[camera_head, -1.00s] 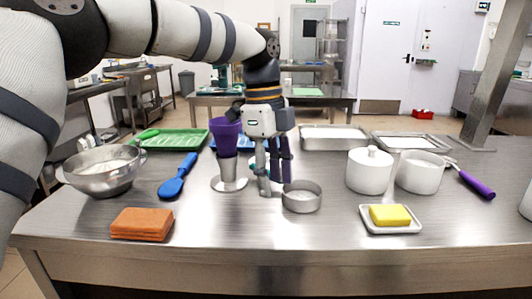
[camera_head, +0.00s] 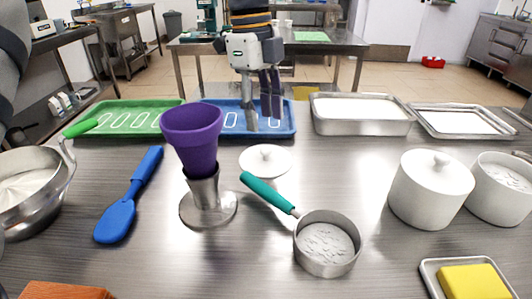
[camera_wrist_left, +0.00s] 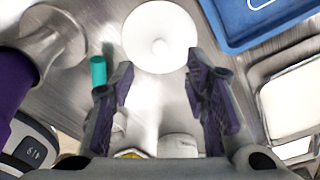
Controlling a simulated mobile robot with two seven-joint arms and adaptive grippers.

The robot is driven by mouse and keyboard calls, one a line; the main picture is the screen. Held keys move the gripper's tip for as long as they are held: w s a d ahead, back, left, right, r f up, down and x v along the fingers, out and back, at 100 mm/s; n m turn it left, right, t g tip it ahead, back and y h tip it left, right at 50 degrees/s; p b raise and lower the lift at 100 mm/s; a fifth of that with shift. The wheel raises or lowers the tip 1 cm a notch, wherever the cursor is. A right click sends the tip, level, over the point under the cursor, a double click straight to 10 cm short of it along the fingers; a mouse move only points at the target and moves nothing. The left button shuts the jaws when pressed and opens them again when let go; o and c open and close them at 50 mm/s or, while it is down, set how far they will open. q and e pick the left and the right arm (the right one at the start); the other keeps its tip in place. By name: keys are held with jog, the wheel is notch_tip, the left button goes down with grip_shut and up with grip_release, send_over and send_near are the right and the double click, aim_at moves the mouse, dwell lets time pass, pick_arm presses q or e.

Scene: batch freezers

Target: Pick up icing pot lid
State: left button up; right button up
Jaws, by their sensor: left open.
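The icing pot lid appears to be the loose white round lid (camera_head: 266,160) with a small knob, lying on the steel table behind the teal-handled sieve. It also shows in the left wrist view (camera_wrist_left: 145,50), top centre. My left gripper (camera_head: 262,118) is open and empty, fingers pointing down, above the table and beyond the lid in the head view. In the left wrist view the two fingers (camera_wrist_left: 160,75) are spread, with the lid ahead between them and not touched. An open white pot (camera_head: 502,192) stands at the right. My right gripper is not in view.
The purple cup on its metal stand (camera_head: 208,208) is left of the lid. The sieve (camera_head: 327,262) lies in front, its teal handle (camera_head: 267,192) close to the lid. A blue tray (camera_head: 283,118) is behind. A lidded white pot (camera_head: 430,200) stands right.

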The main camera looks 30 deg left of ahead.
aim_at(266, 149)
pick_arm(q)
jog(key=f, duration=0.5)
jog(key=f+b, duration=0.1)
jog(key=f, duration=0.2)
jog(key=shift+s+d, duration=0.1)
jog(key=shift+d, duration=0.3)
jog(key=shift+r, duration=0.2)
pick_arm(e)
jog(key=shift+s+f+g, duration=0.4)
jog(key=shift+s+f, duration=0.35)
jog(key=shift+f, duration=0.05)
pick_arm(q)
jog(key=c, duration=0.9)
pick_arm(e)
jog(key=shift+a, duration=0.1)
